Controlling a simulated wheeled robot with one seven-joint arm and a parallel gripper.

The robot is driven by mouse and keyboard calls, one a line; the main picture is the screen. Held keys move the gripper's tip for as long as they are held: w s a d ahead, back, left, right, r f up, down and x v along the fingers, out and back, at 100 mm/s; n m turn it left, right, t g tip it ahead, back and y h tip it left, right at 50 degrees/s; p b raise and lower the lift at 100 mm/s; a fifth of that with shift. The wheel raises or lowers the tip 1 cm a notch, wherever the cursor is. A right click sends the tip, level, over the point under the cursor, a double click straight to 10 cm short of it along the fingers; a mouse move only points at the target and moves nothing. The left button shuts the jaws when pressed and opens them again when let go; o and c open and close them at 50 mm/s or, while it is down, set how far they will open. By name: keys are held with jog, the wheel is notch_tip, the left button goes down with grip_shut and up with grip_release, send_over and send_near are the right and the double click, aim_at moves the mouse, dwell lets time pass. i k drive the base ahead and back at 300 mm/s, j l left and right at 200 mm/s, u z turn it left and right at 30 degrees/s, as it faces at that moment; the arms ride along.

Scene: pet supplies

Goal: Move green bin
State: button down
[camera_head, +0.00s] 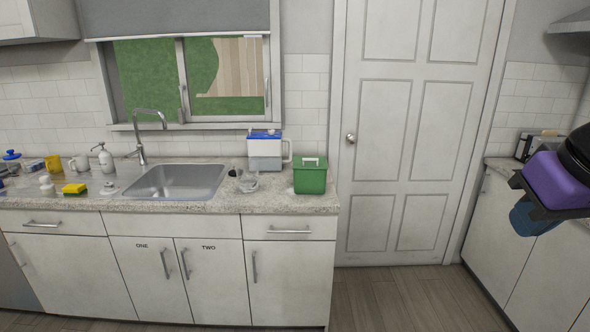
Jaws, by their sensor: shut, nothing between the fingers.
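A green bin (310,178) with a lid and a pale handle on top stands upright at the right end of the stone countertop (270,205). It is to the right of the sink and close to the counter's right edge. A dark, purple and blue part of what looks like my own arm shows at the right picture edge, well apart from the bin. I can make out no fingertips of my gripper there. Nothing touches the bin from my side.
A white container with a blue top (265,152) stands just behind and left of the bin. A small clear item (247,182) lies left of it. The sink (175,182) is farther left. A closed white door (405,130) is right; the wooden floor (400,300) before it is clear.

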aim_at(305, 182)
jog(key=i+u, duration=0.4)
jog(key=i+l+u, duration=0.25)
jog(key=i+u, duration=0.2)
jog(key=i, duration=0.15)
jog(key=i+j+z, duration=0.55)
jog(key=j+z, duration=0.3)
jog(key=i+j+z, duration=0.1)
jog(key=z, duration=0.3)
jog(key=j+z, duration=0.7)
jog(key=z, duration=0.15)
jog(key=k, duration=0.05)
